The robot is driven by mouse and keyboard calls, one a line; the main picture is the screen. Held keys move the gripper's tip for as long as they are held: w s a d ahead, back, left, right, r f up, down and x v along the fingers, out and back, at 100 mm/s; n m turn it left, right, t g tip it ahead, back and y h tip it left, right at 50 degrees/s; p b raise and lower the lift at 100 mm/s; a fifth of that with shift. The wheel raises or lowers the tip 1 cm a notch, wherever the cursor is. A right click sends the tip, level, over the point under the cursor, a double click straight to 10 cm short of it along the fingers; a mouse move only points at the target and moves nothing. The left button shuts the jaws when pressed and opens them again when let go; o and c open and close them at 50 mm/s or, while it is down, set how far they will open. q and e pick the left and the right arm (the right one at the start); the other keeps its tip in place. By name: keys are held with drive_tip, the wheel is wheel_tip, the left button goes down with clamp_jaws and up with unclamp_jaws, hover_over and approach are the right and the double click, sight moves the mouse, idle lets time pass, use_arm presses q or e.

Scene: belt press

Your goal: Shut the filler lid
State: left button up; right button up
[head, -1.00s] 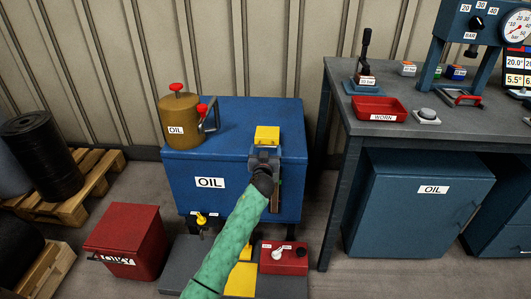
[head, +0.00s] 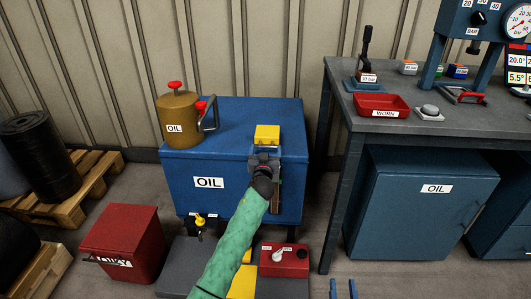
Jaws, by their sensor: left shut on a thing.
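The yellow filler lid (head: 267,133) sits on the front right part of the blue oil tank's top (head: 180,172). My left gripper (head: 264,160), at the end of the green-sleeved arm, is at the near edge of the lid and shut on it. The jaws and wrist hide the grip and the lid's near side, so I cannot tell how far the lid is open. My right gripper (head: 343,289) shows only as two blue fingertips at the bottom edge, apart and with nothing between them.
A brown oil can (head: 178,122) stands on the tank's left. Below are a red bin (head: 122,243), a yellow tap (head: 199,220) and a red switch box (head: 285,262). A workbench (head: 450,120) with a red tray (head: 382,103) stands to the right.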

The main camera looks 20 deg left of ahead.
use_arm(q)
drive_tip(key=o, duration=1.3)
drive_tip(key=v, duration=0.7)
drive_tip(key=shift+s, duration=0.4)
use_arm(e)
wheel_tip(320, 180, down, 3)
drive_tip(key=shift+a+r+g, duration=0.1)
drive_tip(key=shift+r+g, duration=0.1)
drive_tip(key=shift+g, duration=0.2)
use_arm(q)
drive_tip(key=shift+d+f, duration=0.1)
